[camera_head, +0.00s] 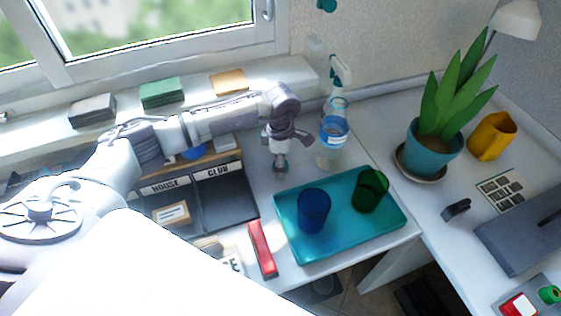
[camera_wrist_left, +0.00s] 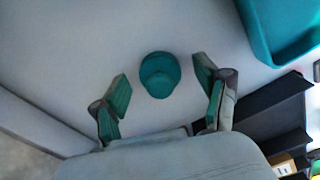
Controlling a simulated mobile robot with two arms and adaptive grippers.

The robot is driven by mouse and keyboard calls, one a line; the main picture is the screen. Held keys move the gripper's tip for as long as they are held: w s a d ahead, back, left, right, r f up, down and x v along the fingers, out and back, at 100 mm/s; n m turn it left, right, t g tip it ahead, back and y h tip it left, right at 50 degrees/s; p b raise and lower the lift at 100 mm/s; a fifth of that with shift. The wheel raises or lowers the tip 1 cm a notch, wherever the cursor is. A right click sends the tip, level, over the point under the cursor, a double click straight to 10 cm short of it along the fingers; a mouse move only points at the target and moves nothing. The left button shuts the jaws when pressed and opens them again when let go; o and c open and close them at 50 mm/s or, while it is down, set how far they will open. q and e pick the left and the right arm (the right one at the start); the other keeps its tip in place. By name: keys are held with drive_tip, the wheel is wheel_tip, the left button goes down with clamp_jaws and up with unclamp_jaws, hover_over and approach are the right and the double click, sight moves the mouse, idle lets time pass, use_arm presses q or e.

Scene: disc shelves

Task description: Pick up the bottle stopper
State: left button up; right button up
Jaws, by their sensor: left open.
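The bottle stopper (camera_wrist_left: 160,75) is a small teal round piece with a wider disc and a smaller round part, on the white surface in the left wrist view. It lies between the spread fingers of my left gripper (camera_wrist_left: 161,68), with a gap on both sides. In the head view my left gripper (camera_head: 280,168) points down over the desk, left of the spray bottle and behind the teal tray. I cannot make out the stopper there; the gripper seems to hide it. My right gripper is not in view.
A teal tray (camera_head: 345,242) holds a blue cup (camera_head: 313,210) and a green cup (camera_head: 370,190). A clear spray bottle (camera_head: 333,140) stands close to the gripper's right. Black disc bins (camera_head: 228,195) labelled HOUSE and CLUB are to the left. A potted plant (camera_head: 435,148) is farther right.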

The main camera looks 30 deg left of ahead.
use_arm(q)
drive_tip(key=c, duration=0.8)
drive_tip(key=shift+c, duration=0.2)
drive_tip(key=shift+r, duration=0.1)
